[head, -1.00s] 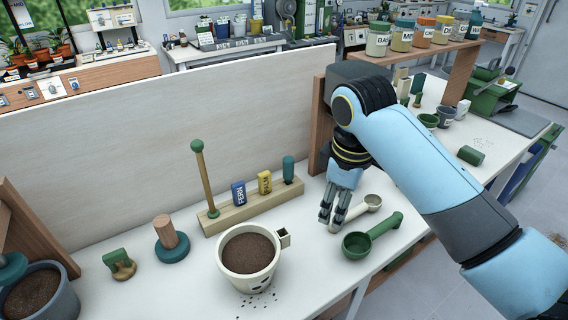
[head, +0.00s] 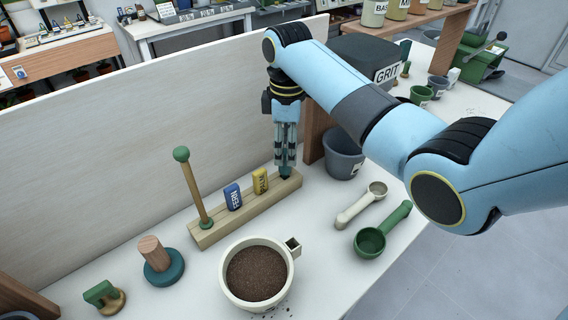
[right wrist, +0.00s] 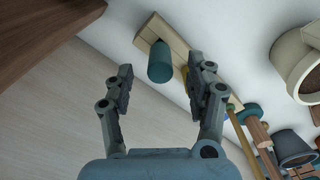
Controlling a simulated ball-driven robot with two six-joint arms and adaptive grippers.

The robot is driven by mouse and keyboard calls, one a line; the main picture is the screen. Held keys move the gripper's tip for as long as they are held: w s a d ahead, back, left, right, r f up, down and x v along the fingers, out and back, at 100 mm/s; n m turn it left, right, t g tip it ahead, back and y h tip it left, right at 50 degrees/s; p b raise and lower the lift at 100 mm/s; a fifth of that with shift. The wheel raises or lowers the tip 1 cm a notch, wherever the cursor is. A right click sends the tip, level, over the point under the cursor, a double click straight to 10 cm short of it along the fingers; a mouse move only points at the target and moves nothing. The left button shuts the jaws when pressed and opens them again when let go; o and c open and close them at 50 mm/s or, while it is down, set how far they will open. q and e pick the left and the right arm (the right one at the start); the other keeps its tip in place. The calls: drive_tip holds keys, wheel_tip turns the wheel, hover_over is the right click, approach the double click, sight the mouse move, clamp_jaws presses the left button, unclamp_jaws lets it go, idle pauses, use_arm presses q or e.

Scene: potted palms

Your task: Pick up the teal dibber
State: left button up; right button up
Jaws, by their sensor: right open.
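The teal dibber (right wrist: 161,62) stands in the right end of a pale wooden rack (head: 212,234). In the right wrist view its rounded end shows between and just past the fingertips. In the head view my fingers hide most or all of it. My right gripper (head: 285,165) points down right over that end of the rack. It also shows in the right wrist view (right wrist: 160,80), with its two fingers spread and nothing held. I cannot tell whether a finger touches the dibber. My left gripper is not in view.
The rack also holds a blue tag (head: 233,196), a yellow tag (head: 260,181) and a green-knobbed stick (head: 191,185). A soil-filled pot (head: 229,291) stands in front. A cream scoop (head: 353,211) and green scoop (head: 394,222) lie right. A grey pot (head: 342,160) stands behind them.

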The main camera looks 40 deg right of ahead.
sight(285, 169)
wheel_tip(285, 169, down, 4)
drive_tip(key=shift+w+a+f, duration=0.1)
drive_tip(key=shift+a, duration=0.05)
drive_tip(key=shift+f, duration=0.25)
drive_tip(key=shift+c, duration=1.1)
drive_tip(key=c, duration=0.9)
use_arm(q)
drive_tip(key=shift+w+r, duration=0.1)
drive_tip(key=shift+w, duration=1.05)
